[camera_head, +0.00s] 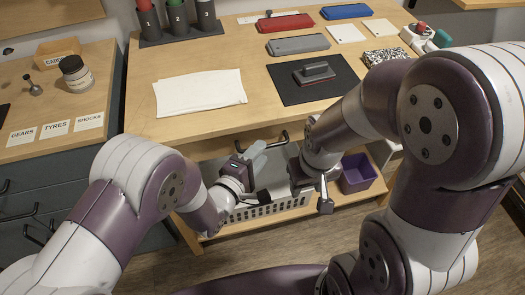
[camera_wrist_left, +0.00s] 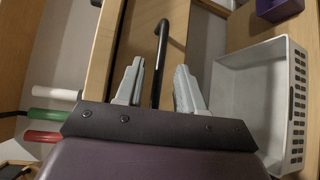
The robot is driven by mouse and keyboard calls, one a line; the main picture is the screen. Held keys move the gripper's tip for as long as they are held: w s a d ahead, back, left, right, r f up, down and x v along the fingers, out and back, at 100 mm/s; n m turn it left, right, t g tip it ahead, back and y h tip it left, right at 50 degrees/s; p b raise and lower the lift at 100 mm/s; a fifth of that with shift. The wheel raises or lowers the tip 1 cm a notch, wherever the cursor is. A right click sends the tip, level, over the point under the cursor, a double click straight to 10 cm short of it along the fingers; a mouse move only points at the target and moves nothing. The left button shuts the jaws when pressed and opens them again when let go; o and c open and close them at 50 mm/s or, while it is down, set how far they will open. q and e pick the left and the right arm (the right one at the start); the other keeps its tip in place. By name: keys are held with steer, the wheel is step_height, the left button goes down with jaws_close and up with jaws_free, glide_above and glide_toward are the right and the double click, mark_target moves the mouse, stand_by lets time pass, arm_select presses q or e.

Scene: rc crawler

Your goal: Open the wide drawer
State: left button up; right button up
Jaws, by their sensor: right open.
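The wide drawer's wooden front (camera_wrist_left: 138,32) is under the workbench top, with a black bar handle (camera_head: 265,140) on it. In the left wrist view the handle (camera_wrist_left: 161,40) runs between the two grey fingers of my left gripper (camera_wrist_left: 157,88). The fingers are apart, one on each side of the bar, with gaps showing. In the head view my left gripper (camera_head: 254,157) is just below the handle. My right gripper (camera_head: 322,190) is open and empty, to the right of the left one and over the lower shelf. I cannot tell whether the drawer is fully shut.
A white slotted basket (camera_head: 270,209) and a purple bin (camera_head: 357,172) sit on the lower shelf. The bench top (camera_head: 205,65) holds a white cloth (camera_head: 200,92), a black mat (camera_head: 297,91) and tool cases. A side cabinet (camera_head: 60,170) stands at left; floor is in front.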

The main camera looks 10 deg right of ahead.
arm_select(q)
steer(key=shift+x, duration=1.3)
jaws_close()
arm_select(e)
steer(key=shift+f, duration=0.2)
